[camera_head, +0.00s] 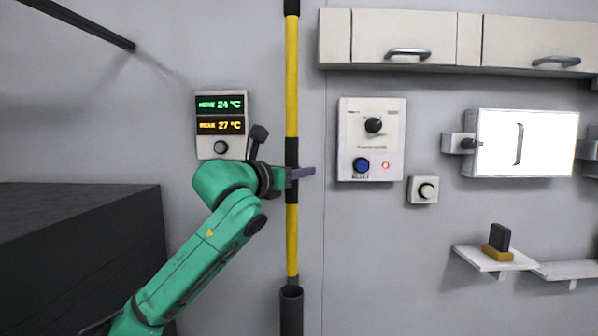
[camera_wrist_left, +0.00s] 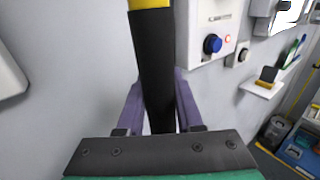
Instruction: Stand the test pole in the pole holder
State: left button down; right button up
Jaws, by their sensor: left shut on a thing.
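The test pole (camera_head: 292,90) is a long yellow pole with black sections, upright in front of the grey wall in the head view. My left gripper (camera_head: 298,173) is shut on the black middle section of the pole. In the left wrist view the pole's black section (camera_wrist_left: 155,75) stands between the purple fingers of the gripper (camera_wrist_left: 157,112). The pole holder (camera_head: 291,308) is a dark tube at the bottom of the head view. The pole's lower end meets the holder's mouth; how deep it sits inside I cannot tell. My right gripper is not in view.
A temperature display (camera_head: 221,124) hangs left of the pole, and a control panel with a blue button (camera_head: 371,139) hangs to the right. Cabinets (camera_head: 405,38) are at upper right. A small shelf (camera_head: 495,258) is at lower right. A dark block (camera_head: 80,255) stands at left.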

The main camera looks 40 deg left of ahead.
pick_arm(q)
notch_tip(320, 180, down, 13)
jog(key=b, duration=1.1)
jog(key=shift+w+a, duration=0.15)
jog(key=shift+w, duration=0.05)
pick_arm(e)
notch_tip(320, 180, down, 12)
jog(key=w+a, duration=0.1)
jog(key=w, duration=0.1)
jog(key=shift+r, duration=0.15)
pick_arm(q)
jog(key=shift+c, duration=2.4)
grip_release()
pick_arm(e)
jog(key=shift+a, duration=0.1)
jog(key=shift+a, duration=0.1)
